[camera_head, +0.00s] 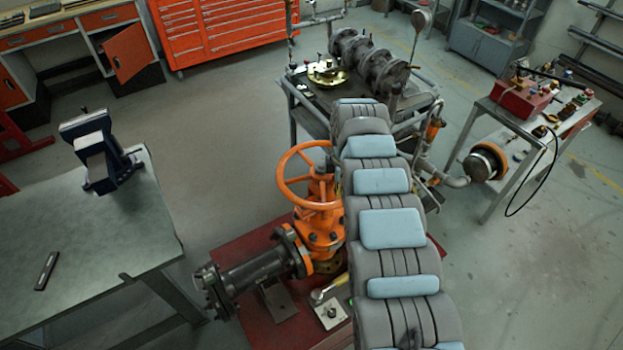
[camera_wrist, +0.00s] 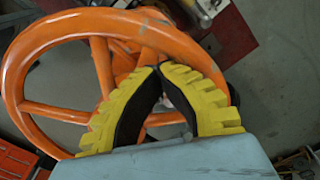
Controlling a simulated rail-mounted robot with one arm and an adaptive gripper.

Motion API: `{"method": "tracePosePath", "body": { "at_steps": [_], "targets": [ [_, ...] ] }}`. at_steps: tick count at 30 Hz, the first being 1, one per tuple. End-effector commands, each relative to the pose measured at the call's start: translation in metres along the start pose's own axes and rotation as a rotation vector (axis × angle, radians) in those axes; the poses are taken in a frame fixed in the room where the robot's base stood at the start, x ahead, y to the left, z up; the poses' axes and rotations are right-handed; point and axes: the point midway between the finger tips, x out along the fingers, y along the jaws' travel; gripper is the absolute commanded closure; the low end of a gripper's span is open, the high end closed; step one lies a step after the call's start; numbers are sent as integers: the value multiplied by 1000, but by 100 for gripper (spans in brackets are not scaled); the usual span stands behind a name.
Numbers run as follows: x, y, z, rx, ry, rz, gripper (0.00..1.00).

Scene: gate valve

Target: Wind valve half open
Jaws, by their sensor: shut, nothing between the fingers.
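The orange handwheel (camera_head: 281,179) sits on top of the orange gate valve (camera_head: 318,230) in the head view. My arm hides its right part. In the wrist view the handwheel (camera_wrist: 101,62) fills the left and middle, with its rim and spokes visible. My gripper (camera_wrist: 159,68) has yellow-ribbed fingers with dark inner pads, and its fingertips meet. It is shut with nothing between the tips. The fingers overlap the wheel near its hub and right side in the picture; I cannot tell whether they touch it. My gripper is hidden behind my arm in the head view.
A dark pipe (camera_head: 258,272) runs left from the valve over a red base (camera_head: 240,248). A workbench (camera_head: 65,235) with a vise (camera_head: 98,155) stands at left. A cart (camera_head: 300,105) with machinery is behind, and another table (camera_head: 560,125) at right. Open floor lies between.

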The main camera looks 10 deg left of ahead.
Motion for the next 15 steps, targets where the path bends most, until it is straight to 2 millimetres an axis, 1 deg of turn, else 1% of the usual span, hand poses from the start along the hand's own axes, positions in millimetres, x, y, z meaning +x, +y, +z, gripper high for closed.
{"method": "tracePosePath", "body": {
  "at_steps": [1,6,15],
  "targets": [
    [8,-1,6,6,-3,-8,100],
    [4,2,12,6,-3,-9,100],
    [3,2,14,7,-5,-10,100]
  ]
}}
